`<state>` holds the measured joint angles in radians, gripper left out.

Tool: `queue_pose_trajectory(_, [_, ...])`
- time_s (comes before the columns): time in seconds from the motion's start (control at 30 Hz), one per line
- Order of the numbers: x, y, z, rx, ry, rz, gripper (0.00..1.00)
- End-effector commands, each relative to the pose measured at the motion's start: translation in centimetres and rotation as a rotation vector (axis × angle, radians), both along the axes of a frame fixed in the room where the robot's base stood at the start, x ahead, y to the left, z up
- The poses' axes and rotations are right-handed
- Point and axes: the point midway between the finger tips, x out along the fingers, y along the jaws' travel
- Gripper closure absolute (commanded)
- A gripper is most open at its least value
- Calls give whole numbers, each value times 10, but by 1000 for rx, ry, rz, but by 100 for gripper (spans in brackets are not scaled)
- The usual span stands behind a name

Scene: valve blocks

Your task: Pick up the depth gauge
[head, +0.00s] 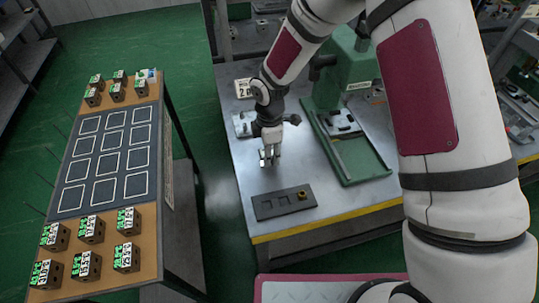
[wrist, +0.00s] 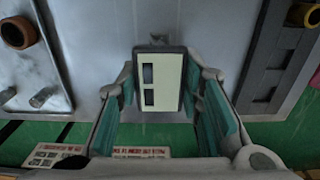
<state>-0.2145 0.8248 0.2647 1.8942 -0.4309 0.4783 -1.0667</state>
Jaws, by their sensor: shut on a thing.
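The depth gauge (wrist: 161,80) shows in the wrist view as an upright rectangular block with a pale face, two dark windows and a dark rim. My gripper (wrist: 162,92) has its teal-padded fingers on either side of it and is shut on it. In the head view my gripper (head: 269,157) points down over the grey workbench, behind the dark slotted tray. The gauge is too small to make out clearly there. Whether it touches the bench I cannot tell.
The dark tray (head: 270,208) with a brass ring (head: 303,194) lies near the yellow front edge of the workbench (head: 225,110). A green press (head: 345,75) stands right of my gripper. A metal fixture (head: 242,124) is close on the left. A side table (head: 150,210) holds several valve blocks.

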Motion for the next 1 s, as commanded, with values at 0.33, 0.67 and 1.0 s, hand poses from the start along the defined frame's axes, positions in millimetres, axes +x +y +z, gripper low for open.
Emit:
queue_pose_trajectory(0.33, [1, 1, 13, 2, -3, 0, 99])
queue_pose_trajectory(0.67, [-28, -18, 39, -1, 1, -1, 99])
queue_pose_trajectory(1.0, [-99, -65, 47, -2, -1, -1, 99])
